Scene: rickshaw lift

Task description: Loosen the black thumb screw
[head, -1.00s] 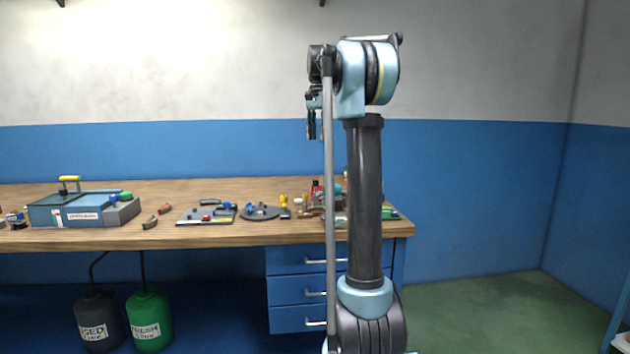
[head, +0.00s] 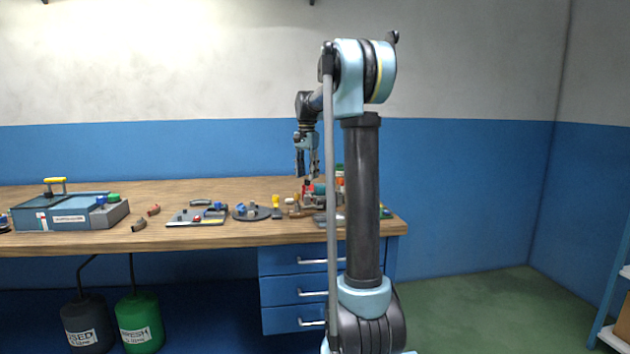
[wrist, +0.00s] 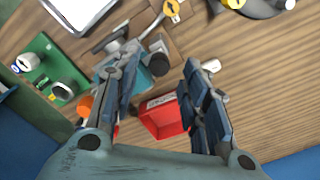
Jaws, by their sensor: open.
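My gripper (head: 306,172) hangs over the right end of the workbench (head: 180,238), with its fingers pointing down. In the wrist view its two fingers (wrist: 154,75) are spread apart with nothing held. Below and between them are a red box-like part (wrist: 163,117), a teal part with dark round ends, and a grey metal tool. I cannot pick out the black thumb screw with certainty. Dark round parts show near the left finger, but they are small and partly hidden by it. In the head view my arm covers part of this cluster.
A green board (wrist: 48,72) with round fittings lies to the left in the wrist view. A blue-grey machine with a yellow handle (head: 66,212), a tool tray (head: 196,217) and a round dark plate (head: 251,212) stand along the bench.

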